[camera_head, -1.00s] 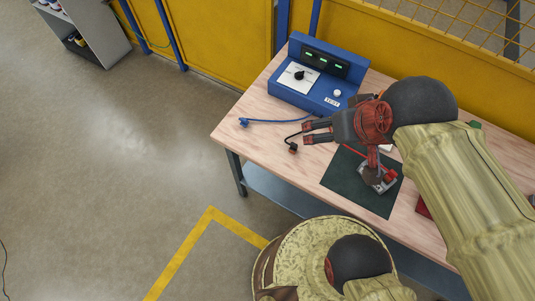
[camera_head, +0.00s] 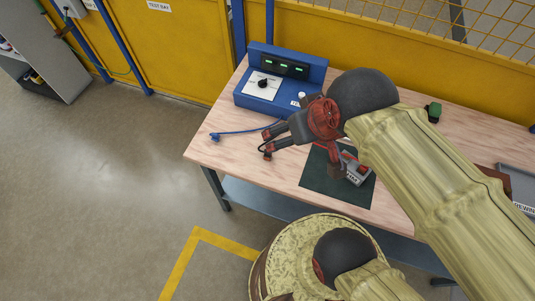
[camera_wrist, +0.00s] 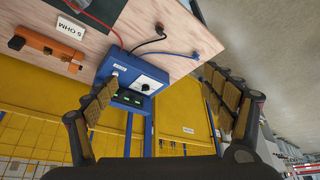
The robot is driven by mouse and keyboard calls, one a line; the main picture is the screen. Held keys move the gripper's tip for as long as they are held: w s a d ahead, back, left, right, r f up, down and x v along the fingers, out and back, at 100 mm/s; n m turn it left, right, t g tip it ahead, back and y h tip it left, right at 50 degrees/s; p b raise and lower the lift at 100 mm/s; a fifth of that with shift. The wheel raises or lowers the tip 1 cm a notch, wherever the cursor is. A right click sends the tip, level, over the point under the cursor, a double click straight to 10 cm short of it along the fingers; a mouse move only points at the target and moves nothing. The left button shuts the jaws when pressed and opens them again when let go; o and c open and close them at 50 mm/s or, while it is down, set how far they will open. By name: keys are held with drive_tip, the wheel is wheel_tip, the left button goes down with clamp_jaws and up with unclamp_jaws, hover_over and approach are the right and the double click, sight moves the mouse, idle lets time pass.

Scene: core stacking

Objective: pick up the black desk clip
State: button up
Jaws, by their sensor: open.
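The black desk clip (camera_head: 267,155) shows in the head view as a small dark piece on the wooden table, at the tip of my lower finger and partly hidden by it. In the wrist view the black clip (camera_wrist: 160,28) lies at the end of a black cable, beyond the fingertips and between their directions. My gripper (camera_head: 267,140) is open and empty, pointing left over the table. In the wrist view its two fingers (camera_wrist: 160,78) stand wide apart. I cannot tell whether a finger touches the clip.
A blue test box (camera_head: 280,77) stands behind my gripper. A blue clip on a blue cable (camera_head: 215,136) lies left. A dark green mat (camera_head: 320,179) with a grey device (camera_head: 355,172) lies right. An orange block (camera_wrist: 45,45) and a 5 OHM label (camera_wrist: 70,28) show in the wrist view.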

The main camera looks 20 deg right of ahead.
sight(267, 152)
idle(0.5)
